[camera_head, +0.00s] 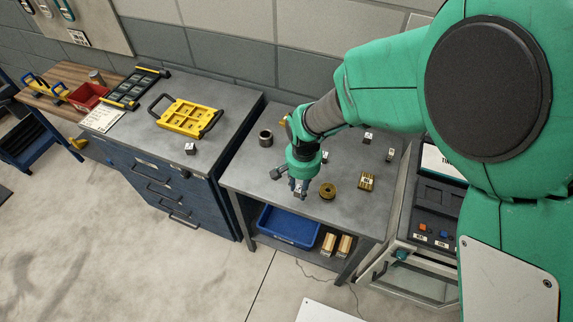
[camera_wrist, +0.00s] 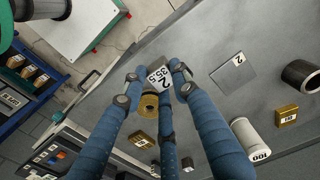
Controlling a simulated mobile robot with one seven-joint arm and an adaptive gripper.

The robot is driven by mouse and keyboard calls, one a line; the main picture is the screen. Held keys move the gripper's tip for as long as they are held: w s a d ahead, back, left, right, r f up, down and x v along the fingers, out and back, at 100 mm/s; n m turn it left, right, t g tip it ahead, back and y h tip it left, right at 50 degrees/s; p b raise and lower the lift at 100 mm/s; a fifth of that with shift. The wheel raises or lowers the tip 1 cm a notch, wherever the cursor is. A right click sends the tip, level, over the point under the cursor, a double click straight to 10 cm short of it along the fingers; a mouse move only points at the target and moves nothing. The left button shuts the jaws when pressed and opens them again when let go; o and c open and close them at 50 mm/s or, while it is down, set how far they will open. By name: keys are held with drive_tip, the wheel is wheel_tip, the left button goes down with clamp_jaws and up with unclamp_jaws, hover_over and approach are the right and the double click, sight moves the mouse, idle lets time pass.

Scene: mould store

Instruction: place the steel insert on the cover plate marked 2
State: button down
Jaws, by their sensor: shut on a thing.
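The steel insert (camera_wrist: 155,76), a grey block with a white label reading 2 and 35.5, is between the fingers of my gripper (camera_wrist: 154,82). My gripper is shut on it. In the head view my gripper (camera_head: 298,188) is at the front part of the grey worktable, and the insert is mostly hidden by the fingers. A flat grey plate marked 2 (camera_wrist: 232,75) lies on the table to the right of the insert in the wrist view, apart from it. I cannot make out this plate clearly in the head view.
A brass ring (camera_head: 327,190) and a brass block (camera_head: 366,181) stand right of my gripper. A dark ring (camera_head: 265,137) stands at the back left. A white cylinder (camera_wrist: 250,138) shows in the wrist view. A blue bin (camera_head: 288,226) sits on the lower shelf.

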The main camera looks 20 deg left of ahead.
drive_tip(key=w+a, duration=0.3)
drive_tip(key=w, duration=0.1)
drive_tip(key=w+a+f+b, duration=0.1)
drive_tip(key=w+a, duration=0.2)
drive_tip(key=w, duration=0.1)
drive_tip(key=w+a, duration=0.3)
drive_tip(key=w, duration=0.1)
drive_tip(key=shift+w+a+f+b, duration=0.25)
drive_tip(key=shift+w+a+b, duration=0.1)
drive_tip(key=shift+a+b, duration=0.05)
drive_tip(key=shift+f+b, duration=0.45)
drive_tip(key=shift+f, duration=1.3)
drive_tip(key=shift+f, duration=0.15)
drive_tip(key=c, duration=1.4)
unclamp_jaws()
drive_tip(key=shift+o, duration=0.2)
wheel_tip(320, 180, up, 12)
drive_tip(key=p, duration=0.2)
